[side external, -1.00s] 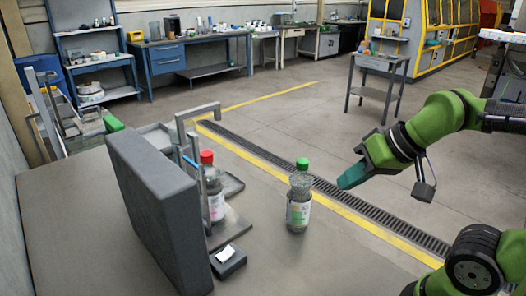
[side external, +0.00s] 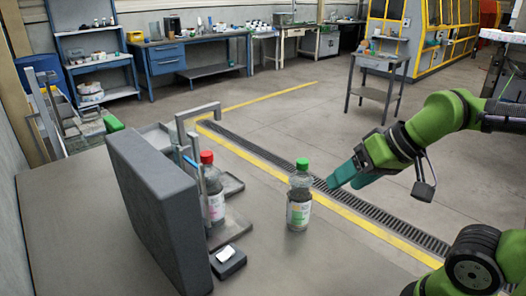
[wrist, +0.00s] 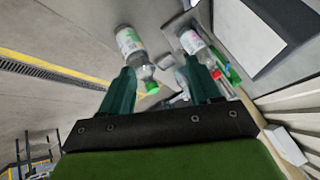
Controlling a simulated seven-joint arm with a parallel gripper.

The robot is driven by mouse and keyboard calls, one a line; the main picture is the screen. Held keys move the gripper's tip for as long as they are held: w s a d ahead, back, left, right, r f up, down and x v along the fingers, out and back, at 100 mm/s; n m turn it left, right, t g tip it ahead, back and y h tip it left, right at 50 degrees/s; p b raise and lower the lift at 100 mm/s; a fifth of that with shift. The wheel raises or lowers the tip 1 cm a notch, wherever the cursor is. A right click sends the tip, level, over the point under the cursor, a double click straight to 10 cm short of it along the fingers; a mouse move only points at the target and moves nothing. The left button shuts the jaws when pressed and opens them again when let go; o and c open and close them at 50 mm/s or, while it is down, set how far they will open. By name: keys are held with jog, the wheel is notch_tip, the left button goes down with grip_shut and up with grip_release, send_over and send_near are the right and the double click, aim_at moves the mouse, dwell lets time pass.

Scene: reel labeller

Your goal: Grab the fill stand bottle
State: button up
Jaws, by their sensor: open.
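A clear bottle with a red cap (side external: 213,190) stands at the fill stand (side external: 186,140), beside the dark upright panel; the stand's posts partly cover it. In the wrist view this bottle (wrist: 193,44) is partly behind the right finger. A second clear bottle, with a green cap (side external: 299,198), stands upright on the open table. In the wrist view this green-capped bottle (wrist: 130,42) appears ahead, near the left finger. My gripper (side external: 343,182) is open and empty, to the right of the green-capped bottle and apart from it, with its teal fingers pointing left.
The thick dark panel (side external: 160,200) stands left of the stand. A small dark block with a white top (side external: 227,260) lies in front of it. The grey table (side external: 90,240) is clear around the green-capped bottle. Workbenches (side external: 200,55) are far behind.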

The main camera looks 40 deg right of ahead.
jog(key=n+g+h, duration=0.2)
jog(key=n+g, duration=0.1)
jog(key=n, duration=0.1)
send_near(207, 153)
jog(key=x, duration=0.4)
jog(key=shift+s+d+f, duration=0.1)
jog(key=shift+s+f, duration=0.15)
jog(key=shift+f, duration=0.05)
jog(key=shift+w+a+x, duration=0.1)
jog(key=shift+w+x, duration=0.05)
jog(key=shift+x, duration=1.4)
jog(key=shift+w+a+x, duration=0.1)
jog(key=shift+x, duration=1.45)
jog(key=shift+r, duration=0.1)
